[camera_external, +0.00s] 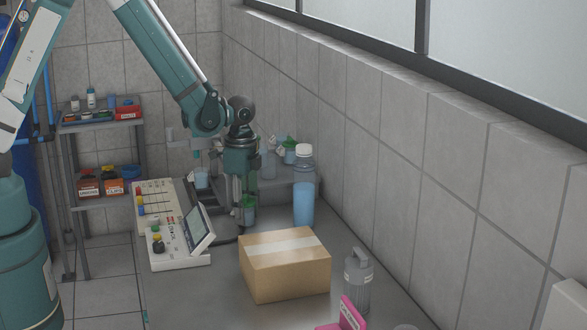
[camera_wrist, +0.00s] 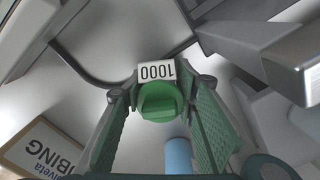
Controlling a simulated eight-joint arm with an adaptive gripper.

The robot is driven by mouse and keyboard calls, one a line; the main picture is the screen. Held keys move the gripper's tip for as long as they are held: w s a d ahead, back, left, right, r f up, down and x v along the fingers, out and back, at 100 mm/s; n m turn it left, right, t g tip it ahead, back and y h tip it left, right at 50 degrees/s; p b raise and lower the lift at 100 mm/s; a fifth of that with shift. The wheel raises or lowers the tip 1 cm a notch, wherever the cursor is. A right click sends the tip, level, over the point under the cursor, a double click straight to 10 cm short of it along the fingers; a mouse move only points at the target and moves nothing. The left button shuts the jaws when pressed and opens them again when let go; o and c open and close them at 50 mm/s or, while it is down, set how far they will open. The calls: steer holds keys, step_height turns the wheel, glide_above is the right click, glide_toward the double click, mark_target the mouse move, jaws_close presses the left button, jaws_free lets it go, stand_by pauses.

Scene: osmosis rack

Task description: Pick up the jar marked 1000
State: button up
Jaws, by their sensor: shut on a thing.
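The jar marked 1000 has a green lid (camera_wrist: 158,103) and a white label reading 1000 (camera_wrist: 157,71), upside down in the wrist view. My gripper (camera_wrist: 160,90) has one finger on each side of the lid and is shut on the jar. In the external view my gripper (camera_external: 240,198) points down behind the cardboard box, with the green-lidded jar (camera_external: 249,206) at its fingertips. The jar's lower part is hard to make out, so I cannot tell whether it touches the bench.
A cardboard box (camera_external: 285,267) stands in front of my gripper. A tall bottle of blue liquid (camera_external: 304,203) is close at right. A white instrument with a screen (camera_external: 182,242) is at left. Another green-lidded jar (camera_external: 290,152) is behind. A grey canister (camera_external: 357,282) stands front right.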

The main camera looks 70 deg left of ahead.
steer(key=shift+r, duration=0.15)
steer(key=shift+r, duration=4.9)
steer(key=shift+w, duration=0.1)
